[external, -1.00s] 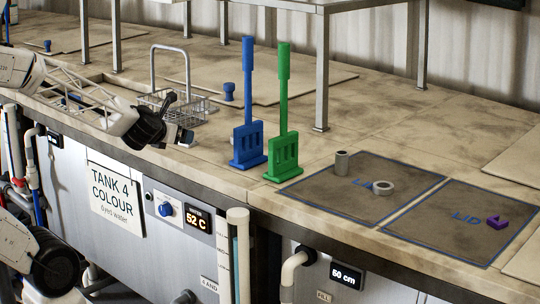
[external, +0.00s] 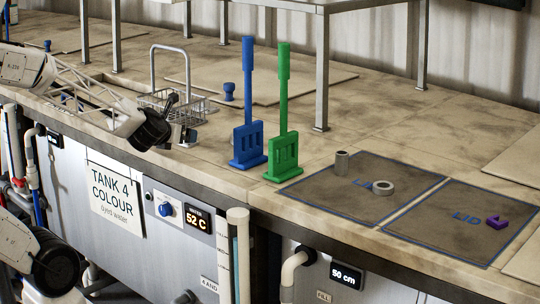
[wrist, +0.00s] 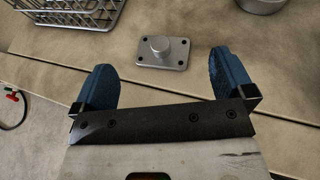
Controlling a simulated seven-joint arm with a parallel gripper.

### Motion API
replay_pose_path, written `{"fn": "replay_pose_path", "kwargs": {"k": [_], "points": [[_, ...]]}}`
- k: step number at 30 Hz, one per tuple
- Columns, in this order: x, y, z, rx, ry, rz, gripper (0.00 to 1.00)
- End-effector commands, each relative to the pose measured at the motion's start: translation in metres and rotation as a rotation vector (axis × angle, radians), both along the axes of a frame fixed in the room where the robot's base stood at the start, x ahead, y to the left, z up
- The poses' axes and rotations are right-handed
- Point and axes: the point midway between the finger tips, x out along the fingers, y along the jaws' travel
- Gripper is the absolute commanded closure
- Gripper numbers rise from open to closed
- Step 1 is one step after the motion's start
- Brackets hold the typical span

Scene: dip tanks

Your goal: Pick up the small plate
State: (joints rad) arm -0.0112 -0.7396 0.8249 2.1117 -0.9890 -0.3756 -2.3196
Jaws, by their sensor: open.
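The small plate (wrist: 147,60) is grey, with a round knob in its middle and holes near its corners. It lies flat on the bench, just beyond my fingertips and between their lines in the wrist view. My gripper (wrist: 162,65) is open, its two blue fingers apart with nothing between them. In the external view my gripper (external: 187,137) hangs low over the bench edge, in front of the wire basket. The plate is hard to make out there, largely hidden around the gripper.
A wire basket (external: 160,103) with a tall handle stands behind my gripper; it also shows in the wrist view (wrist: 85,12). A round metal part (wrist: 262,4) shows at the top right in the wrist view.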

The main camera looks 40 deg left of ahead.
Motion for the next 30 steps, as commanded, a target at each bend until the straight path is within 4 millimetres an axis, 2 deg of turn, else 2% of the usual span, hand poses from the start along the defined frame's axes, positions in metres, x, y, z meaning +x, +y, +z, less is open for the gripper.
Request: {"fn": "replay_pose_path", "kwargs": {"k": [11,24,30], "points": [[0.004,0.001,-0.003,-0.002,0.002,0.0,0.0],[0.041,0.015,-0.022,0.0,0.002,0.001,0.0],[0.044,0.016,-0.023,0.0,0.001,0.0,0.0]]}}
